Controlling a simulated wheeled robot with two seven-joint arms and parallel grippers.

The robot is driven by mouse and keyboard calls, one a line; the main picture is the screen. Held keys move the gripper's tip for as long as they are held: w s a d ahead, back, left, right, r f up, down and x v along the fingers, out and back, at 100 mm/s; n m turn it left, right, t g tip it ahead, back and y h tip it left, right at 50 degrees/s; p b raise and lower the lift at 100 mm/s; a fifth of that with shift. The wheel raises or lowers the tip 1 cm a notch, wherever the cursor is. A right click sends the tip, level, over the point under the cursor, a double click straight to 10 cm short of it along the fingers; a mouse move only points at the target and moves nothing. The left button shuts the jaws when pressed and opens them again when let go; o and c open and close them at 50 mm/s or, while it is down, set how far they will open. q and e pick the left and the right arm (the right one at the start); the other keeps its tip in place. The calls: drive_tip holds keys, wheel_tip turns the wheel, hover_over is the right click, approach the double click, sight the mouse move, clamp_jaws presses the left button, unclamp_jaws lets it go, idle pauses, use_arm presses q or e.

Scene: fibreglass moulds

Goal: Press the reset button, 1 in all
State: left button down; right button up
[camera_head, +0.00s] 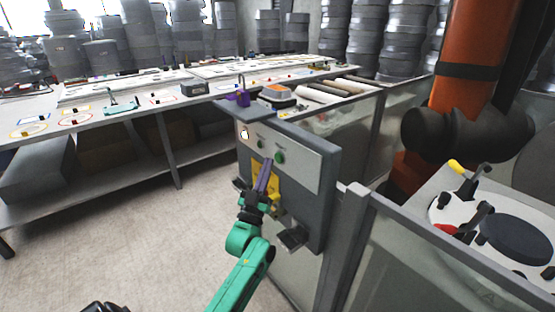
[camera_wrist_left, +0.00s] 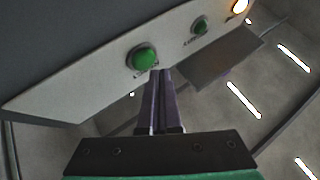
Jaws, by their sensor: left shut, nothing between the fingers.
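A grey control box (camera_head: 325,165) carries a pale sloping panel (camera_head: 302,168) with a row of buttons. A green button (camera_head: 280,157) is at the right, a smaller dark one (camera_head: 261,143) in the middle and a lit white one (camera_head: 244,134) at the left. The left wrist view shows a large green button (camera_wrist_left: 142,58), a smaller green one (camera_wrist_left: 200,26) and a lit one (camera_wrist_left: 240,7). The labels are too small to read. My left gripper (camera_head: 267,162) is shut and empty, its purple fingertips (camera_wrist_left: 159,73) close beside the large green button. I cannot tell whether they touch it.
A purple item (camera_head: 237,98) and an orange-topped device (camera_head: 277,96) sit on top of the box. Long work tables (camera_head: 150,95) stand behind. An orange robot arm (camera_head: 470,60) and a fenced cell are at the right. The floor (camera_head: 130,230) at the left is clear.

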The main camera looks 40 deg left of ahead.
use_arm(q)
drive_tip(key=shift+w, duration=0.15)
drive_tip(key=shift+w+d, duration=0.15)
drive_tip(key=shift+w, duration=0.15)
drive_tip(key=shift+w+d+b, duration=0.1)
drive_tip(key=shift+w+b, duration=0.2)
drive_tip(key=shift+w, duration=0.05)
idle(0.6)
drive_tip(key=shift+s+a+p, duration=0.25)
drive_tip(key=shift+s+p, duration=0.15)
drive_tip(key=shift+s, duration=0.4)
drive_tip(key=s+p, duration=0.1)
drive_tip(key=s, duration=0.1)
drive_tip(key=s+a+p, duration=0.1)
drive_tip(key=s, duration=0.1)
drive_tip(key=shift+s+a, duration=0.2)
drive_tip(key=shift+s, duration=0.2)
